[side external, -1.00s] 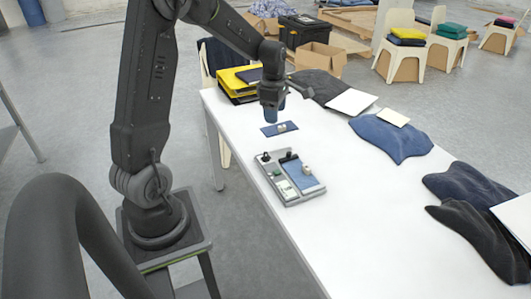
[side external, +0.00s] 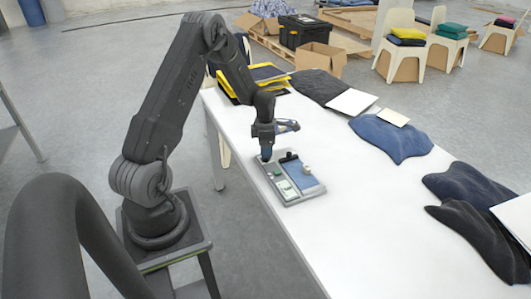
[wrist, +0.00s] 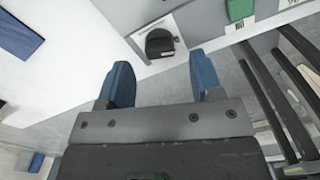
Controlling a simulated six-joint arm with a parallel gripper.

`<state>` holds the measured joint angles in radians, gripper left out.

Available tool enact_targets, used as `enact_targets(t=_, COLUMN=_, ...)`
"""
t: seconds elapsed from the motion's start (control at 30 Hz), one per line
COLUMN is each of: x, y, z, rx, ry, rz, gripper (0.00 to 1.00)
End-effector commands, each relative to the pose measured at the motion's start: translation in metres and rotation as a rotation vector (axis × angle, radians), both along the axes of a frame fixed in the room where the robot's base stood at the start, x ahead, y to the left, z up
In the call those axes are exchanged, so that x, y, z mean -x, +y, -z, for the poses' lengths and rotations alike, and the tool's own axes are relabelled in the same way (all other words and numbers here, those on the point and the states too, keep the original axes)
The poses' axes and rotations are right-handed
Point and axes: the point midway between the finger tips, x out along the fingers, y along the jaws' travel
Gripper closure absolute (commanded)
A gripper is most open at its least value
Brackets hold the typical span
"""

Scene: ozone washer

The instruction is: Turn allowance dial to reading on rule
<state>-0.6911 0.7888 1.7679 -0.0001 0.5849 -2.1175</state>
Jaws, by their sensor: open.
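The black dial (wrist: 160,44) sits on a white plate on the grey panel (side external: 297,197). I cannot tell whether the fingertips reach down beside the dial. A white marked piece (side external: 284,187) is on the panel, but its markings are too small to read.
A green button (wrist: 238,9) shows near the dial. Dark and blue garments (side external: 390,138) lie along the right of the white table (side external: 335,215). Yellow-edged folders lie at its far end.

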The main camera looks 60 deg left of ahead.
Motion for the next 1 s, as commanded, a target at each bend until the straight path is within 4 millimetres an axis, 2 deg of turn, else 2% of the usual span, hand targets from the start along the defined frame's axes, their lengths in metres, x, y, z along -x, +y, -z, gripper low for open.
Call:
enact_targets(t=0.1, x=0.000, y=0.000, z=0.016, rx=0.001, ry=0.001, rz=0.001, gripper=0.40)
enact_targets(t=0.2, x=0.000, y=0.000, z=0.023, rx=0.001, ry=0.001, rz=0.001, gripper=0.40)
enact_targets(t=0.57, x=0.000, y=0.000, z=0.027, rx=-0.001, ry=0.000, rz=0.001, gripper=0.40)
enact_targets(t=1.0, x=0.000, y=0.000, z=0.027, rx=0.000, ry=0.000, rz=0.001, gripper=0.83)
